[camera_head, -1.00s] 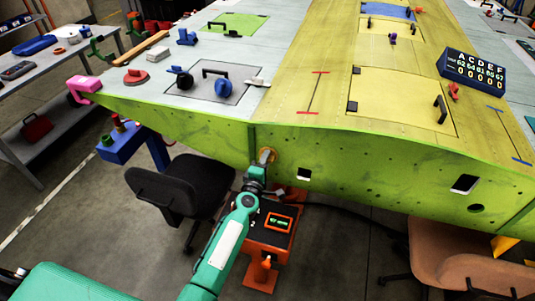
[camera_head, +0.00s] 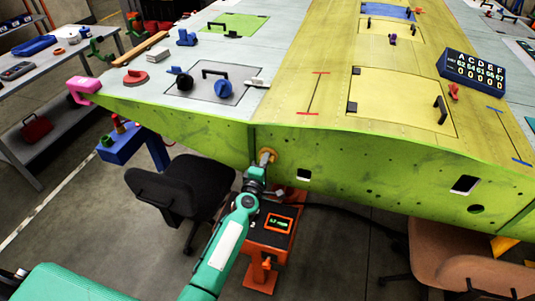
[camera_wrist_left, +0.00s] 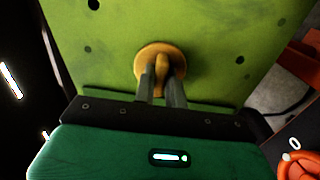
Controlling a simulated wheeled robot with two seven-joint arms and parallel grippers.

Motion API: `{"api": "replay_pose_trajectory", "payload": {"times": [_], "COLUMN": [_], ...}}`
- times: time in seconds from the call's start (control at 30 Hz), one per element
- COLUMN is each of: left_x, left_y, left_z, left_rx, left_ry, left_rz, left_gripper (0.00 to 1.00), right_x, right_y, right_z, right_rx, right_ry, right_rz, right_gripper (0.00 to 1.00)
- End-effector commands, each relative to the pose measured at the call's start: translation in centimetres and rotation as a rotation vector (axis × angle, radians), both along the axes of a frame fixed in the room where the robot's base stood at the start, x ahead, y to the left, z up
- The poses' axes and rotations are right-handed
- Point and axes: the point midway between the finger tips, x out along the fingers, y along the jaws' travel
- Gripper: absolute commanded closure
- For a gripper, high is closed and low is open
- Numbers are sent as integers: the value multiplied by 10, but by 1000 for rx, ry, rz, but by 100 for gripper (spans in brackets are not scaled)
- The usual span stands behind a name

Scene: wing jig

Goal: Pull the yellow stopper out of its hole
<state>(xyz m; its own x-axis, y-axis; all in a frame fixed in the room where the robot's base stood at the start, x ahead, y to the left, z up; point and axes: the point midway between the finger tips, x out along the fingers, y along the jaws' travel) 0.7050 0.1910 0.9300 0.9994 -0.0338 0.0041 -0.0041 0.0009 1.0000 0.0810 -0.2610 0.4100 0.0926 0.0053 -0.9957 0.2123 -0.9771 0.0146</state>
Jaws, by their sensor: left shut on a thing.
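The yellow stopper (camera_head: 267,155) sits against the green front face of the wing (camera_head: 360,160), low and left of the middle of the picture. In the left wrist view the stopper (camera_wrist_left: 158,54) shows a round flange against the green panel (camera_wrist_left: 215,40) and a knob standing out from it. My left gripper (camera_head: 259,169) reaches up to it from below. In the wrist view its two grey fingers (camera_wrist_left: 160,82) are shut on the knob, one on each side. The flange looks flush with the panel, and the hole behind it is hidden. My right gripper is not in view.
An orange stand with a small display (camera_head: 279,224) is close to my left arm's right side. A black chair (camera_head: 190,185) stands left of the arm, and a brown chair (camera_head: 455,255) is at the right. The wing's lower face has open cutouts.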

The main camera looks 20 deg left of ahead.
Motion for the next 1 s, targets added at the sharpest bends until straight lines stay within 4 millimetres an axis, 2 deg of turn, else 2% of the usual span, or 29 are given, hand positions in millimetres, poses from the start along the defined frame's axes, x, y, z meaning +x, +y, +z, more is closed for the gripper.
{"api": "replay_pose_trajectory", "payload": {"times": [1.0], "left_x": [-52], "left_y": [2], "left_z": [-1], "left_rx": [0], "left_ry": [3], "left_rz": [0], "left_gripper": [100], "right_x": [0], "right_y": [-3], "right_z": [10], "right_rx": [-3], "right_ry": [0], "right_rz": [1], "right_gripper": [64]}}
